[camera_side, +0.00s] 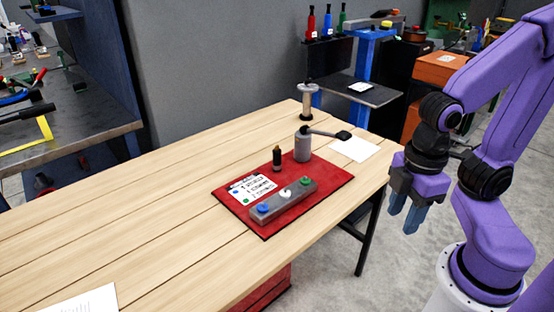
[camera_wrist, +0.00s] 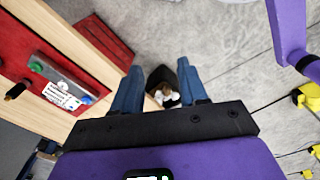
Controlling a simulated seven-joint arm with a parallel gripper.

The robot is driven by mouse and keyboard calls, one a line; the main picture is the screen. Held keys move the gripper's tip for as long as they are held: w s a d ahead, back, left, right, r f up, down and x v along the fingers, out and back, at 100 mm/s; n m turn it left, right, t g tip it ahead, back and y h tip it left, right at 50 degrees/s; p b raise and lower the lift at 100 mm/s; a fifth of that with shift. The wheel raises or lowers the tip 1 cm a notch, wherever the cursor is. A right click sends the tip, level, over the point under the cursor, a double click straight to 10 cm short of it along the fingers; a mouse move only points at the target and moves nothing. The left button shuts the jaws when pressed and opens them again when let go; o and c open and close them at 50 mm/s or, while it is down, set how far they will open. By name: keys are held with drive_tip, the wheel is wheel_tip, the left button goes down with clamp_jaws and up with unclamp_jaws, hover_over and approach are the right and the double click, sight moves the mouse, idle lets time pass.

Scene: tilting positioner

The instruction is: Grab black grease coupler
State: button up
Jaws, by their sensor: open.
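A small black upright piece with a brass-coloured end, which looks like the grease coupler (camera_side: 277,160), stands on the red mat (camera_side: 333,181). It sits beside a white label card and a grey block. In the wrist view the coupler (camera_wrist: 14,91) shows at the far left edge. My gripper (camera_side: 404,213) is open and empty, off the right side of the table and well apart from the coupler. Its blue fingers (camera_wrist: 158,70) are spread in the wrist view, with a dark object, unclear to me, visible between them.
The grey block (camera_side: 284,202) carries blue, white and green round pieces. A grey cylinder (camera_side: 303,148) with a black-ended lever stands behind the coupler. A spool-like post (camera_side: 306,103) and white paper (camera_side: 354,149) are farther back. The table's left part is mostly clear.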

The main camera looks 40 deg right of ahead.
idle(0.3)
drive_tip(key=o, duration=0.4)
drive_tip(key=shift+c, duration=0.2)
